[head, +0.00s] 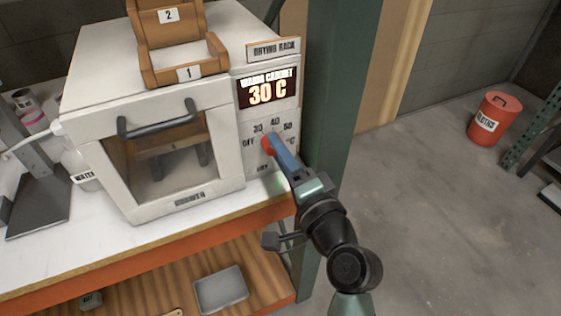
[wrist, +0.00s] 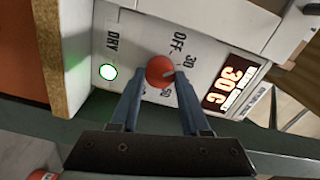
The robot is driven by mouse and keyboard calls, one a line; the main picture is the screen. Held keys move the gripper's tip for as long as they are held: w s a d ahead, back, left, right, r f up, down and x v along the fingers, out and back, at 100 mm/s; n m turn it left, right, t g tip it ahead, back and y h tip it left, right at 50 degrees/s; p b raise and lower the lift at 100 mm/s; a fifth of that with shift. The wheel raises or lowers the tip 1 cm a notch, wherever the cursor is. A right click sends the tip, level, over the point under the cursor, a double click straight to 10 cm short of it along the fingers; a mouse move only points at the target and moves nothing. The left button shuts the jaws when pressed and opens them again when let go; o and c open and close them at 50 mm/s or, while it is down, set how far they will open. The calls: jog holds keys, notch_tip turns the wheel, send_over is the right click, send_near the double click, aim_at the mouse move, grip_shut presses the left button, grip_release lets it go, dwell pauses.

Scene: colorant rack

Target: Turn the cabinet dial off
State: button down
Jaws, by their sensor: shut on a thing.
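The warm cabinet (head: 150,95) is a white box with a glass door, standing on the bench. Its red round dial (head: 268,143) is on the right-hand panel, with OFF, 30, 40 and 50 marked around it. The display (head: 267,91) reads 30 C. In the wrist view the dial (wrist: 160,70) sits between my fingertips, and its pointer mark appears toward the 30 side. My gripper (wrist: 160,80) is shut on the dial, one finger on each side. In the head view my gripper (head: 272,143) hides part of the dial.
A green post (head: 338,90) stands close to the right of the panel. A wooden rack (head: 180,50) sits on the cabinet. A red bin (head: 494,119) stands on open floor at right.

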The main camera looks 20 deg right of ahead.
jog(key=n+b, duration=0.3)
jog(key=n, duration=0.1)
jog(key=shift+f, duration=0.1)
jog(key=shift+n+b, duration=0.8)
jog(key=shift+n, duration=0.4)
jog(key=shift+c, duration=1.9)
grip_release()
jog(key=s+b, duration=0.1)
jog(key=s, duration=1.2)
jog(key=shift+d, duration=0.2)
